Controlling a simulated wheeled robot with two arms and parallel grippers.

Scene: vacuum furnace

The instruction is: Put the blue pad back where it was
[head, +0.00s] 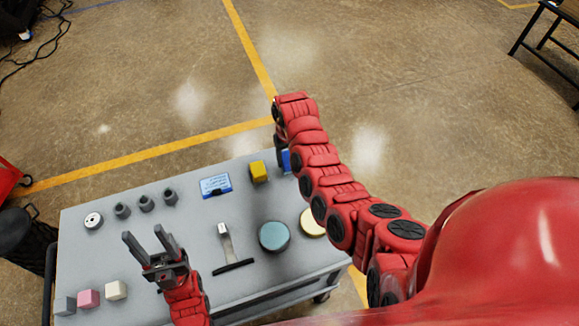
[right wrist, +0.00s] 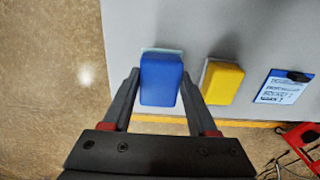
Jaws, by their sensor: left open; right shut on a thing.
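The blue pad (right wrist: 160,82) is between the fingers of my right gripper (right wrist: 160,76), which is shut on it. A pale green edge (right wrist: 162,50) shows just beyond the pad on the grey table. I cannot tell whether the pad touches the table or is slightly above it. In the head view only a sliver of the blue pad (head: 286,160) shows beside my right arm, near the table's far right corner, and my right gripper is hidden there. My left gripper (head: 144,235) is open and empty over the left part of the table.

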